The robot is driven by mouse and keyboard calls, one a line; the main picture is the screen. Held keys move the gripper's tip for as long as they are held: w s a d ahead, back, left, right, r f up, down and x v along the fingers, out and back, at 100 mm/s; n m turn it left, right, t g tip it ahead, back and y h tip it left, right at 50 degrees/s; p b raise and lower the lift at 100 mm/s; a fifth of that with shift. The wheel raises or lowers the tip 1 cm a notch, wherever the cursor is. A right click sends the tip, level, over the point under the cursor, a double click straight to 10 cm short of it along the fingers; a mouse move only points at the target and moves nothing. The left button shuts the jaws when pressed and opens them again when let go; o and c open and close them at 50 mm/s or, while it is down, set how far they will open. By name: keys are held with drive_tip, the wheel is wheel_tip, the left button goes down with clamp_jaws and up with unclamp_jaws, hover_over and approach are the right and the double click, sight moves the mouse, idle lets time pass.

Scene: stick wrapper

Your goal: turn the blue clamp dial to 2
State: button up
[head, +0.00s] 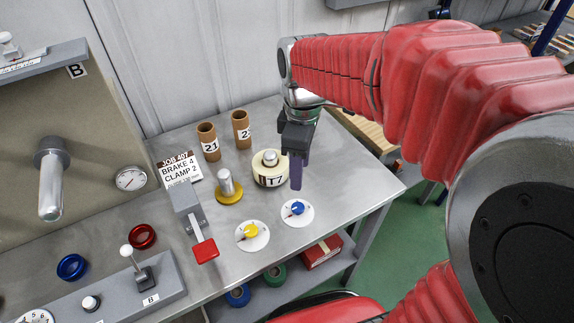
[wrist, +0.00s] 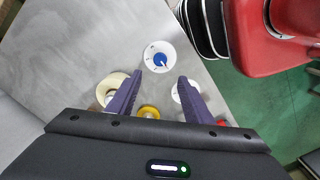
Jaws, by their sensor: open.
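The blue clamp dial (head: 297,209) is a small blue knob on a round white plate near the front right of the metal bench. In the wrist view the blue dial (wrist: 159,60) lies just beyond my fingertips, between their lines. Its scale marks are too small to read, so I cannot tell its setting. My gripper (head: 296,184) points down above and behind the dial, apart from it. In the wrist view my gripper (wrist: 160,76) shows two purple fingers spread apart with nothing between the tips.
A yellow dial (head: 251,232) sits left of the blue one. A roll marked 17 (head: 270,170) stands close behind. A red-handled lever (head: 205,250) and a yellow-based post (head: 229,188) stand further left. The job card (head: 180,168) reads brake 4, clamp 2. The bench's right side is clear.

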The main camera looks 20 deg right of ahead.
sight(298, 206)
wheel_tip(298, 206, down, 14)
drive_tip(key=shift+r, duration=0.15)
idle(0.5)
drive_tip(key=c, duration=1.1)
